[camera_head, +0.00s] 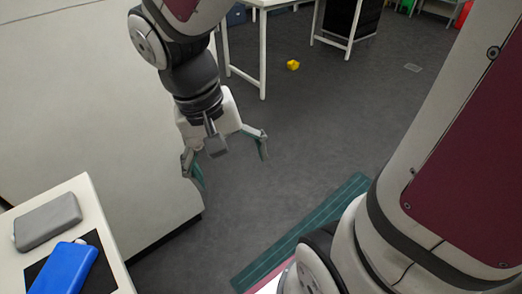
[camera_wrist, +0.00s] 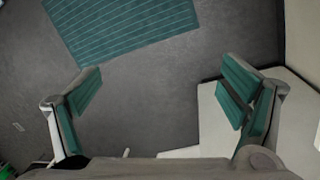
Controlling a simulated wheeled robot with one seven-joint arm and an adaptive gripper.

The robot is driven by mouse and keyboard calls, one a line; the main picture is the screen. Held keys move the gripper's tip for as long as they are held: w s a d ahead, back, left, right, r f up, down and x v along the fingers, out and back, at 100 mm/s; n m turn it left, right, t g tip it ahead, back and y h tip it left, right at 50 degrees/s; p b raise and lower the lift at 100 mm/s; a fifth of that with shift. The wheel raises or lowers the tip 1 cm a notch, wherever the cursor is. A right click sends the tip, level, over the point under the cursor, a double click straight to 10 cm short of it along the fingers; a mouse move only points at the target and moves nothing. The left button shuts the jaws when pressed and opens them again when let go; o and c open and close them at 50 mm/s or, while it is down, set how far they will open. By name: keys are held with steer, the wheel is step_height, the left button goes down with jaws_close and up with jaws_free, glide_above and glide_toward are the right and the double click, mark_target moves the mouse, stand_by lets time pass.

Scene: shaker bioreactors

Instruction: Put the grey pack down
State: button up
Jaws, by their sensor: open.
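The grey pack (camera_head: 47,221) lies flat on a small white table (camera_head: 108,237) at the lower left of the head view. It lies just behind a blue pack (camera_head: 65,268) and apart from my gripper. My gripper (camera_head: 228,168) hangs in the upper middle of the head view, to the right of the table. Its fingers are spread wide with nothing between them. In the wrist view my gripper (camera_wrist: 160,100) is also open and empty over the floor. The grey pack is not in the wrist view.
A black mat (camera_head: 102,279) lies on the table, partly under the blue pack. A big white cabinet (camera_head: 90,110) stands on the left. A teal striped mat (camera_head: 305,228) lies on the floor. A small yellow object (camera_head: 293,65) lies on the open floor (camera_head: 340,120) farther back.

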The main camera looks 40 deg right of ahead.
steer(key=s+d+r+n+t+y, duration=0.1)
steer(key=s+r, duration=0.2)
steer(key=s, duration=0.2)
steer(key=s+d+r+n+t+y, duration=0.1)
steer(key=s+r+n, duration=0.1)
steer(key=s, duration=0.4)
steer(key=shift+s+r+n+t, duration=0.3)
steer(key=shift+r, duration=0.45)
step_height(320, 180, up, 15)
steer(key=t+p, duration=0.2)
steer(key=p, duration=1.1)
steer(key=shift+d+f+t, duration=0.15)
steer(key=shift+f+t, duration=0.05)
steer(key=shift+t, duration=0.1)
